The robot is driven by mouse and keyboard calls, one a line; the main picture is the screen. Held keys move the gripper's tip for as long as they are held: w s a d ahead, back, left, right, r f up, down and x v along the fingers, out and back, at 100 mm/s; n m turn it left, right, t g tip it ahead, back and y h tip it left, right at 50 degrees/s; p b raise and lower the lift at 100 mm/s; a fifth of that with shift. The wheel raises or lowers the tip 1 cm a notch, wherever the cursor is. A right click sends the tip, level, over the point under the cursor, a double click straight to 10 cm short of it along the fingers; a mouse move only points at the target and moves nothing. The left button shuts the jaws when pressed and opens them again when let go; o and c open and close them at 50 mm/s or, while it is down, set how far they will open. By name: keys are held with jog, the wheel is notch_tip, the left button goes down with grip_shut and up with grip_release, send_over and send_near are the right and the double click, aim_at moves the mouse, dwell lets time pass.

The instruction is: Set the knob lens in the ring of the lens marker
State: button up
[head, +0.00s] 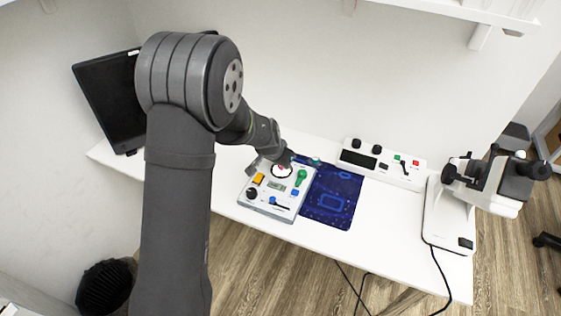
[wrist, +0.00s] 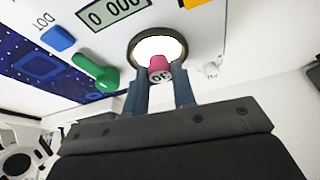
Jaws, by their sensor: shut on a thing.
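The lens marker (head: 264,207) is a white panel box on the table with a small display, coloured buttons and a dark ring around a bright white disc. The ring (head: 272,174) is at its back part; it also shows in the wrist view (wrist: 186,49). My gripper (wrist: 161,88) is shut on the knob lens (wrist: 159,64), which shows a pink knob with a grey, marked end between the fingertips. The knob overlaps the ring's near edge in the wrist view. I cannot tell whether the lens touches the ring or is above it. In the head view my gripper (head: 284,161) partly covers the ring.
A green handle (head: 301,177) and a blue button (head: 295,193) stand up from the panel. A dark blue patterned mat (head: 331,200) lies to its right. A white control box (head: 382,163) and a microscope-like instrument (head: 490,183) stand farther right. The table's front left is clear.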

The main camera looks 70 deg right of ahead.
jog(key=shift+f, duration=0.25)
jog(key=o, duration=1.5)
jog(key=shift+r, duration=3.55)
jog(key=shift+f, duration=3.55)
jog(key=shift+r, duration=0.1)
